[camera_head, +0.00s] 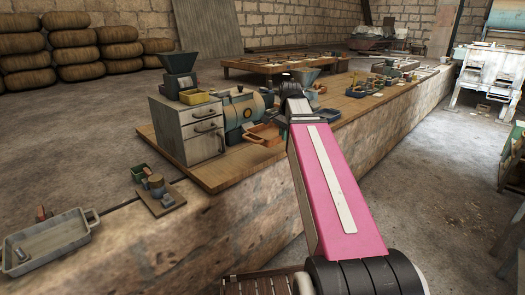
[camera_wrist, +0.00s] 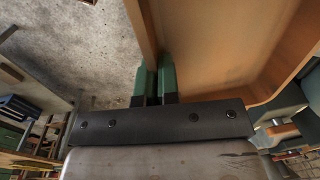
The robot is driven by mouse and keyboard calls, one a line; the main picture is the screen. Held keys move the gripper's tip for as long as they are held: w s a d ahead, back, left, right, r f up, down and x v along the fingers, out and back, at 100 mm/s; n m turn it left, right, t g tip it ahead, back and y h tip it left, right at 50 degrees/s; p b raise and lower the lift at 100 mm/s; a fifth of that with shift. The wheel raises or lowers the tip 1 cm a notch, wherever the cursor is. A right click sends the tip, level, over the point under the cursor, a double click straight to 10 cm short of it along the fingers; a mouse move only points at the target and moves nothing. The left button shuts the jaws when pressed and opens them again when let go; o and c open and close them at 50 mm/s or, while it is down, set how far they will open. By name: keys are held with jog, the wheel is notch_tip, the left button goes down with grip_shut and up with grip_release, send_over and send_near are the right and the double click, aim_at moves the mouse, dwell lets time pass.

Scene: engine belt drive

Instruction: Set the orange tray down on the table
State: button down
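The orange tray (camera_head: 262,138) shows in the head view just left of my arm, in front of a teal motor and above the wooden table top (camera_head: 215,180). It looks tilted there. In the wrist view the tray (camera_wrist: 225,45) fills the upper right, with its wall between the two green fingers. My gripper (camera_wrist: 154,75) is shut on that wall. In the head view my arm hides the fingers. I cannot tell whether the tray's underside touches the table.
A grey drawer cabinet (camera_head: 188,132) with a yellow bin (camera_head: 196,97) stands left of the teal motor (camera_head: 242,110). A funnel machine (camera_head: 306,78) is behind my arm. Small parts lie along the table to the right. A grey tray (camera_head: 48,243) sits at lower left.

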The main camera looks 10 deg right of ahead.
aim_at(272, 132)
jog(key=w+a+f, duration=0.1)
jog(key=w+f, duration=0.1)
jog(key=w, duration=0.1)
jog(key=w+a+f, duration=0.1)
jog(key=w+f, duration=0.1)
jog(key=w, duration=0.1)
jog(key=w+a+f, duration=0.1)
jog(key=w+f, duration=0.1)
jog(key=w, duration=0.2)
jog(key=shift+a+f, duration=0.2)
jog(key=shift+a, duration=0.2)
jog(key=shift+f, duration=2.05)
jog(key=c, duration=1.4)
grip_release()
jog(key=shift+f, duration=0.1)
jog(key=shift+o, duration=0.2)
jog(key=r, duration=0.8)
jog(key=s+r, duration=0.1)
jog(key=r, duration=0.3)
jog(key=shift+d+r, duration=0.1)
jog(key=shift+d, duration=0.25)
